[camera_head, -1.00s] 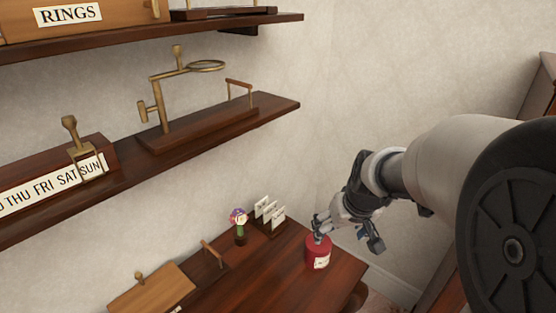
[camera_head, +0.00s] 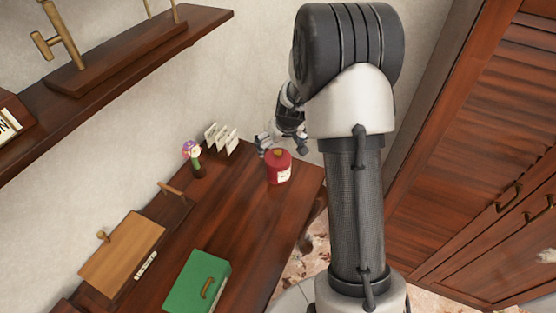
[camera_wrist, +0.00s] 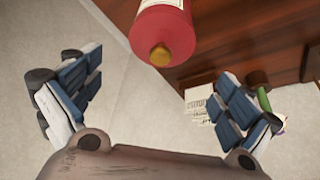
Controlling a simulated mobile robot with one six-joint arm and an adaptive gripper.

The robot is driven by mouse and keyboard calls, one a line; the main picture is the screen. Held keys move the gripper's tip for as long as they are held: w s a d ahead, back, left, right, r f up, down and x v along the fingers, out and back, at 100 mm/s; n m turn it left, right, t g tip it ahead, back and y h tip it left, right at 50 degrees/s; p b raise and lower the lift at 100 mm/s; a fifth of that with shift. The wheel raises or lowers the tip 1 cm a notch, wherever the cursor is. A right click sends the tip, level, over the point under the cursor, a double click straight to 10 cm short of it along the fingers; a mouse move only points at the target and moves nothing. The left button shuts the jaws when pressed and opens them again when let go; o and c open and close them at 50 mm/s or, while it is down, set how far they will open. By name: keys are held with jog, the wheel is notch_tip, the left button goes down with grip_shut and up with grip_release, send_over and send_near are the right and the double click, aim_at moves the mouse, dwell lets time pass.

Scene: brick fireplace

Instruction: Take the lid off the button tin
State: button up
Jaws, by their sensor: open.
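The button tin (camera_head: 279,172) is red with a pale label and stands upright at the far end of the wooden desk. Its red lid (camera_head: 277,156) is on it, with a small brass knob on top. In the wrist view the tin (camera_wrist: 163,24) is at the top centre, with the knob (camera_wrist: 160,55) pointing towards the gripper. My gripper (camera_wrist: 148,76) is open and empty, with its fingers spread to either side below the knob. In the head view my gripper (camera_head: 275,143) is just beyond the tin, partly hidden by it; contact cannot be told.
A card holder (camera_head: 221,140) and a small flower ornament (camera_head: 192,158) stand left of the tin. Nearer are a green box (camera_head: 197,281) and a wooden box (camera_head: 122,249). A shelf (camera_head: 120,75) overhangs at left. A louvred cabinet (camera_head: 485,150) is at right.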

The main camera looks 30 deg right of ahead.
aim_at(278, 152)
jog(key=x, duration=0.1)
jog(key=b+x, duration=0.1)
jog(key=x, duration=0.1)
jog(key=b+x, duration=0.1)
jog(key=x, duration=0.1)
jog(key=shift+s+f, duration=0.25)
jog(key=shift+f, duration=0.05)
jog(key=shift+w+f, duration=0.2)
jog(key=shift+f, duration=0.1)
jog(key=shift+r, duration=0.1)
jog(key=shift+c, duration=0.3)
jog(key=c, duration=0.9)
